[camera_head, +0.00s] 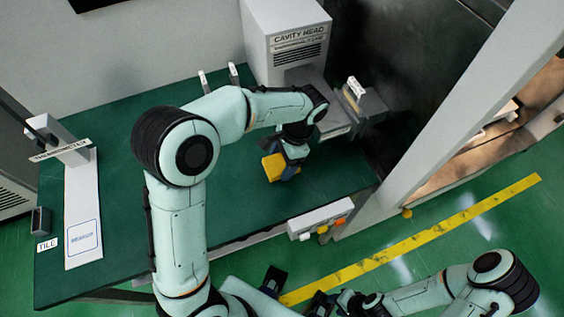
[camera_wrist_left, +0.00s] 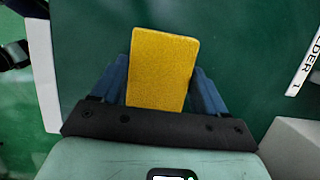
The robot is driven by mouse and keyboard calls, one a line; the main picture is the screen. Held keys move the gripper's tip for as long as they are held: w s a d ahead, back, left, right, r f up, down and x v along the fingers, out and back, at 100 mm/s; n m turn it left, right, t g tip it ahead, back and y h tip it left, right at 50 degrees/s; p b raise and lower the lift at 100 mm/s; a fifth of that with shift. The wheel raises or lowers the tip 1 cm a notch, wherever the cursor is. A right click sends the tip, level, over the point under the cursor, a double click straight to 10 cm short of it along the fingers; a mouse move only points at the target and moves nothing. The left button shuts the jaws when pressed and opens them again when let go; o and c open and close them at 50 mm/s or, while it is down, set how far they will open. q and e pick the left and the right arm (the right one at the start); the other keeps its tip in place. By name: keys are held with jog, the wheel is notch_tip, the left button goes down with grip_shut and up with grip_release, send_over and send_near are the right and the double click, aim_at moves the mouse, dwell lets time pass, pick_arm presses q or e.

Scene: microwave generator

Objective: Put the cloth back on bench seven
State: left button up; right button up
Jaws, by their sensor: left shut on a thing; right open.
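The cloth is a yellow rectangular piece (camera_head: 273,167), seen near the middle of the head view. In the left wrist view the cloth (camera_wrist_left: 162,65) sits between the two blue fingers. My left gripper (camera_head: 283,172) is shut on it, over the green bench top (camera_head: 225,205). I cannot tell whether the cloth touches the bench. My right gripper (camera_head: 296,292) is open and empty at the bottom of the head view, beyond the bench's front edge. No number seven is readable on the bench.
A grey box marked CAVITY HEAD (camera_head: 290,45) stands at the back, with metal parts (camera_head: 335,105) in front. A button box (camera_head: 320,218) is on the front edge, near a grey post (camera_head: 450,110).

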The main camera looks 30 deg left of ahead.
pick_arm(q)
jog(key=shift+f, duration=0.65)
pick_arm(e)
jog(key=shift+f, duration=0.1)
pick_arm(q)
jog(key=shift+f, duration=0.15)
jog(key=o, duration=0.9)
jog(key=shift+o, duration=0.2)
jog(key=p+v, duration=0.2)
jog(key=v, duration=1)
jog(key=shift+r, duration=0.2)
pick_arm(e)
jog(key=shift+w+r, duration=0.3)
jog(key=shift+r, duration=0.35)
jog(key=shift+w+r, duration=0.25)
jog(key=shift+r, duration=0.35)
